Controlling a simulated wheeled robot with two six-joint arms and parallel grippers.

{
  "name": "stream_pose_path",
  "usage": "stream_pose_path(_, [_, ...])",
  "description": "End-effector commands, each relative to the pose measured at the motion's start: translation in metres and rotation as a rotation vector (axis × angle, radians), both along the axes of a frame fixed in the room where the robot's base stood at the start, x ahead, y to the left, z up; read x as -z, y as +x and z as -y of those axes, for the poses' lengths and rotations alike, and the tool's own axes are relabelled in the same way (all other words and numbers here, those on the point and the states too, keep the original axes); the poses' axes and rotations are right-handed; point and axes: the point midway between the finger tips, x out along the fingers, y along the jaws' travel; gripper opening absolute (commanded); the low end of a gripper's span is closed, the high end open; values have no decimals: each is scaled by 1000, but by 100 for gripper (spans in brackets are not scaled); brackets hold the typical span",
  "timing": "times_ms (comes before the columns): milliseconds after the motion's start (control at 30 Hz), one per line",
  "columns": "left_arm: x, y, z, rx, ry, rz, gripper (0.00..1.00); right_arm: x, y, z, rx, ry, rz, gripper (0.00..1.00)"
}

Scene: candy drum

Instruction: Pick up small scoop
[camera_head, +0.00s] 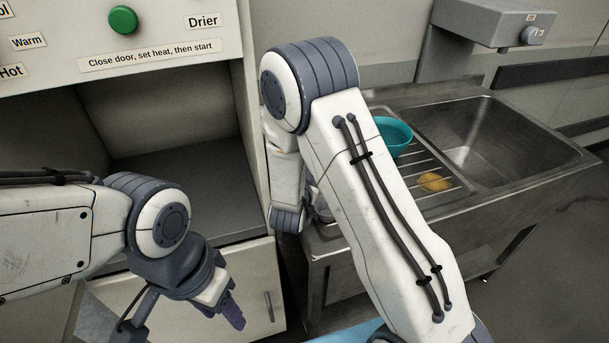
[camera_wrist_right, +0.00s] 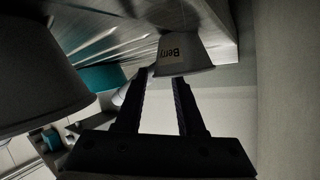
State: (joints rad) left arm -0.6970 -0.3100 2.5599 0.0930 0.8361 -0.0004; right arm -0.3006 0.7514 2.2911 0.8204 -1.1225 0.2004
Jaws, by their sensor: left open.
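I cannot make out the small scoop for certain in either view. In the right wrist view, a pale cup (camera_wrist_right: 184,55) labelled "Berry" lies just beyond the fingertips of my right gripper (camera_wrist_right: 163,80). Its fingers are spread with a gap between them, and no object shows held there. A small pale shape (camera_wrist_right: 122,94) shows beside the left finger, too dark to identify. In the head view my right gripper is hidden behind its own arm. My left gripper (camera_head: 230,309) is open and points down in front of the lower cabinet, away from the sink.
The bowl also shows in the wrist view (camera_wrist_right: 101,77). A large grey container (camera_wrist_right: 38,75) is close at its left. The drier opening (camera_head: 180,165) is empty.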

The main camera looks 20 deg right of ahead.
Motion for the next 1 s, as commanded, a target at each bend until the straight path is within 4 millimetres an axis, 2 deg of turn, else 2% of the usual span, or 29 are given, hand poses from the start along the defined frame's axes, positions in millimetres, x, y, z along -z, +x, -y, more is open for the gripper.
stream_pose_path(67, [0, 0, 0, 0, 0, 0, 50, 0, 0, 0, 0, 0, 0, 38])
stream_pose_path(100, [0, 0, 0, 0, 0, 0, 50, 0, 0, 0, 0, 0, 0, 34])
stream_pose_path(200, [0, 0, 0, 0, 0, 0, 50, 0, 0, 0, 0, 0, 0, 0])
stream_pose_path(1000, [0, 0, 0, 0, 0, 0, 50, -1, 0, 0, 1, 0, 1, 0])
